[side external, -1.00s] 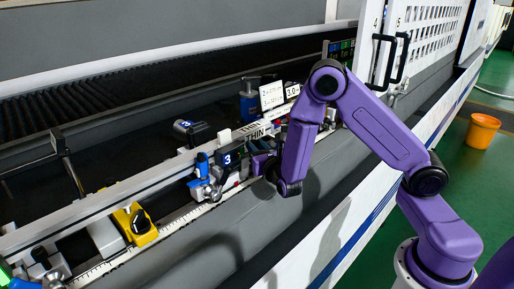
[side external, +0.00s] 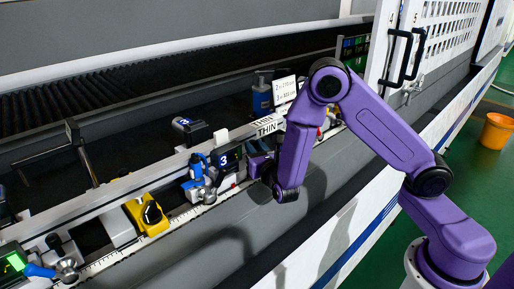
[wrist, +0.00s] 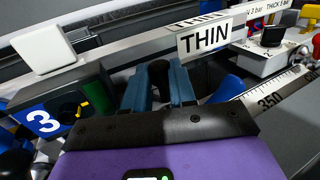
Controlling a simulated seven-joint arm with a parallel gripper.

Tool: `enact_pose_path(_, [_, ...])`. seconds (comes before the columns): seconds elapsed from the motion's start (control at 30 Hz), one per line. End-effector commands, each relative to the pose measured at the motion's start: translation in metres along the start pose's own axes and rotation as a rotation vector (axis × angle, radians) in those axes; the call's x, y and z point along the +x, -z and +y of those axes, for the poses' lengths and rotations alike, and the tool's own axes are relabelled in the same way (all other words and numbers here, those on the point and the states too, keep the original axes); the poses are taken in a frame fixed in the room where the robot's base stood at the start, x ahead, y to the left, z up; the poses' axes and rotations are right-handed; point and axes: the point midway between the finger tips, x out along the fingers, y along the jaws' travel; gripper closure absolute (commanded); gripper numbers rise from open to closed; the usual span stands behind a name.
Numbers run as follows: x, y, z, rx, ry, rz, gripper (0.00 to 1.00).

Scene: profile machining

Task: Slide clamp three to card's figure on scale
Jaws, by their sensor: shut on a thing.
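Clamp three (side external: 222,159) is a dark block with a white 3 and a blue lever, on the front rail. Its numbered face also shows at the left of the wrist view (wrist: 42,120). My gripper (side external: 262,166) is at its right side; in the wrist view its blue-grey fingers (wrist: 158,92) are shut around a dark rounded piece beside the block. Where that piece joins the clamp is hidden. The scale (side external: 187,214) runs along the front edge; 350 shows on it in the wrist view (wrist: 270,101). The white card (side external: 285,90) stands behind the rail, its small figures hard to read.
A THIN label (side external: 266,127) is on the rail to the right.

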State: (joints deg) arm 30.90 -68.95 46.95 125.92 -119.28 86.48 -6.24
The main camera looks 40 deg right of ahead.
Motion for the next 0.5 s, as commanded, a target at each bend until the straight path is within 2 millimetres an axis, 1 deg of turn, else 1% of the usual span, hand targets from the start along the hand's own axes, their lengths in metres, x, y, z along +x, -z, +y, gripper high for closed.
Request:
enact_pose_path(0.07, [-0.0004, -0.0004, 0.0019, 0.001, -0.005, -0.001, 1.0])
enact_pose_path(0.1, [-0.0004, -0.0004, 0.0018, 0.001, -0.005, -0.001, 0.65])
enact_pose_path(0.13, [-0.0004, -0.0004, 0.0017, 0.001, -0.004, -0.001, 0.55])
enact_pose_path(0.17, [-0.0004, -0.0004, 0.0015, 0.001, -0.004, -0.001, 0.49])
enact_pose_path(0.5, [-0.0022, -0.0001, 0.0006, 0.0, -0.002, 0.0, 0.49])
